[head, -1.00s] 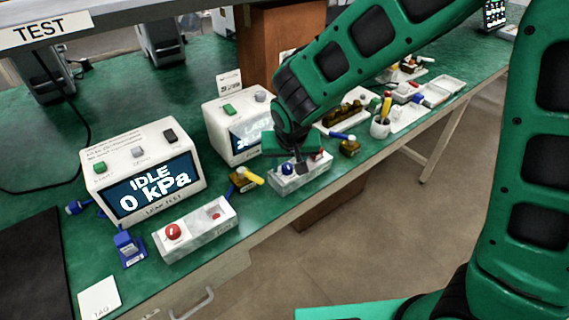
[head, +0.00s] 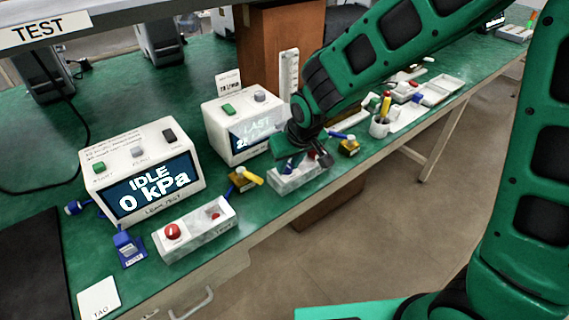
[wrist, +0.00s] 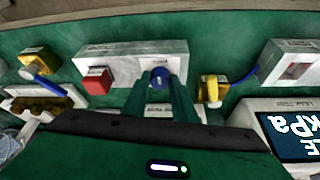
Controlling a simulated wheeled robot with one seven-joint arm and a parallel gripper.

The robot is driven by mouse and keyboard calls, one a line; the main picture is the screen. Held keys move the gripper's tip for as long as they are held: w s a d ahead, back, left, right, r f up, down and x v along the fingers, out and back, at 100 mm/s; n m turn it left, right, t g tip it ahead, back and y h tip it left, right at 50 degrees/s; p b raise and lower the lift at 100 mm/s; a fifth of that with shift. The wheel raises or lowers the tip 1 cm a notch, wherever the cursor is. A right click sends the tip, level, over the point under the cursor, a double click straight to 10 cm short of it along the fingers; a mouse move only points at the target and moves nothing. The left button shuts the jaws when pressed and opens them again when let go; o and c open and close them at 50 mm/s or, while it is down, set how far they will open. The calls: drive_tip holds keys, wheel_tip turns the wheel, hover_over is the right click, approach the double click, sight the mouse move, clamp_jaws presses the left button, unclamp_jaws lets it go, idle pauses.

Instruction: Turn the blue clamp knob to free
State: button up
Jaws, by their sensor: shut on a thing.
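The blue clamp knob (wrist: 160,77) is a round blue cap on a white speckled block (wrist: 125,62). In the wrist view it sits between the two fingertips of my gripper (wrist: 160,88), which is shut on it. In the head view the block (head: 295,183) stands near the table's front edge, and my gripper (head: 290,163) reaches down to it and mostly hides the knob. A red square part (wrist: 97,80) is on the same block, left of the knob in the wrist view. The pointing direction of the knob cannot be made out.
Another brass valve (wrist: 38,62) is on the far side. A leak tester (head: 145,170) reading IDLE 0 kPa, a second tester (head: 240,125) and another block with a red knob (head: 195,228) stand nearby.

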idle(0.3)
drive_tip(key=o, duration=1)
drive_tip(key=shift+o, duration=0.2)
drive_tip(key=shift+r, duration=0.1)
drive_tip(key=v, duration=1)
drive_tip(key=shift+d+r, duration=0.15)
drive_tip(key=shift+r, duration=0.05)
drive_tip(key=shift+s, duration=0.15)
